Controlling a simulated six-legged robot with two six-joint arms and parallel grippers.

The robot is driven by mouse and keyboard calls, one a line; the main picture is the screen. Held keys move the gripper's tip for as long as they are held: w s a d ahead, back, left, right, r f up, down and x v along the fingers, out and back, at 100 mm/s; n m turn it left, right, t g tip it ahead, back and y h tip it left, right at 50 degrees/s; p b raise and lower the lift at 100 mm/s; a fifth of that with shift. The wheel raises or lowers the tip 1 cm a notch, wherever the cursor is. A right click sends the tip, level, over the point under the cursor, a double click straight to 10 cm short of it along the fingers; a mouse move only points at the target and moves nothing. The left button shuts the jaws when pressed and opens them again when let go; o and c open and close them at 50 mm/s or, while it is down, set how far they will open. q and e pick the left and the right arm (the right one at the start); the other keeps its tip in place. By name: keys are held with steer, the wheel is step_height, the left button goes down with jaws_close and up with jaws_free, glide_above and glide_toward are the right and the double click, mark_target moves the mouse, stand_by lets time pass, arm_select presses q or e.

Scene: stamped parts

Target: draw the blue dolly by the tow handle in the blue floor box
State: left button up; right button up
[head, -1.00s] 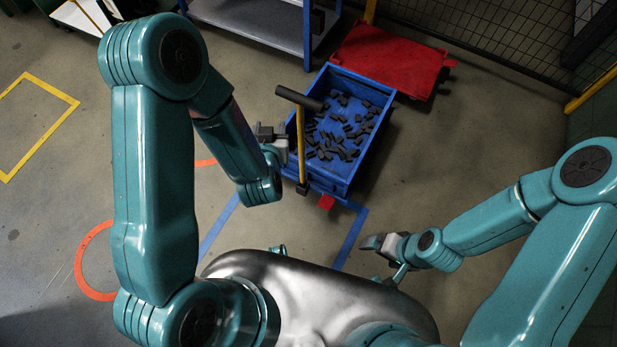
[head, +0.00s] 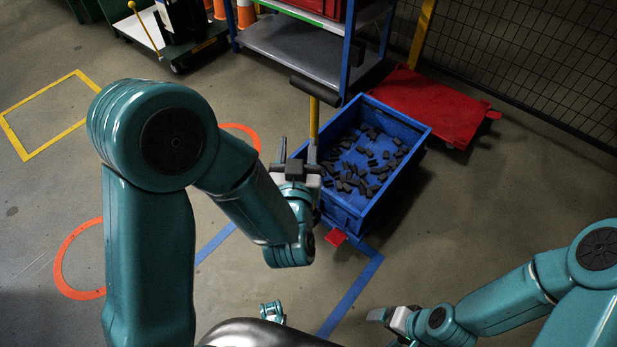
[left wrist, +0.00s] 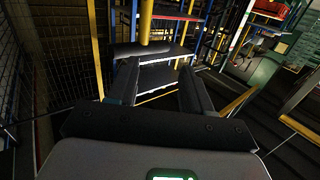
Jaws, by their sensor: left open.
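The blue dolly carries a blue crate (head: 350,214) holding many small black parts. Its tow handle, a yellow post (head: 313,120) with a black crossbar (head: 315,91), stands at the crate's left side. My left gripper (head: 298,150) is open, its fingers pointing at the handle from the near side. In the left wrist view the crossbar (left wrist: 150,49) lies just beyond the open fingertips (left wrist: 157,72), apart from them as far as I can tell. The blue floor box (head: 352,292) is taped on the floor in front of the dolly. My right gripper (head: 380,316) is low, away from the dolly; its jaw gap is unclear.
A red dolly (head: 430,103) stands right behind the crate. A grey-shelved rack (head: 290,50) is behind it, and a mesh fence (head: 540,70) runs along the right. A white cart (head: 150,35) and orange cones (head: 246,14) are at the back left. Floor on the right is open.

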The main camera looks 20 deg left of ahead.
mark_target(315, 110)
arm_select(q)
steer(key=shift+t+h, duration=0.3)
steer(key=shift+h, duration=0.1)
steer(key=b+x, duration=0.1)
steer(key=x, duration=0.4)
steer(key=d+f+b+x, duration=0.1)
steer(key=b+x, duration=0.1)
steer(key=x, duration=0.3)
steer(key=d+f+b+x, duration=0.1)
steer(key=b+x, duration=0.1)
steer(key=x, duration=0.3)
steer(key=shift+w, duration=0.65)
steer(key=shift+d, duration=0.1)
jaws_close()
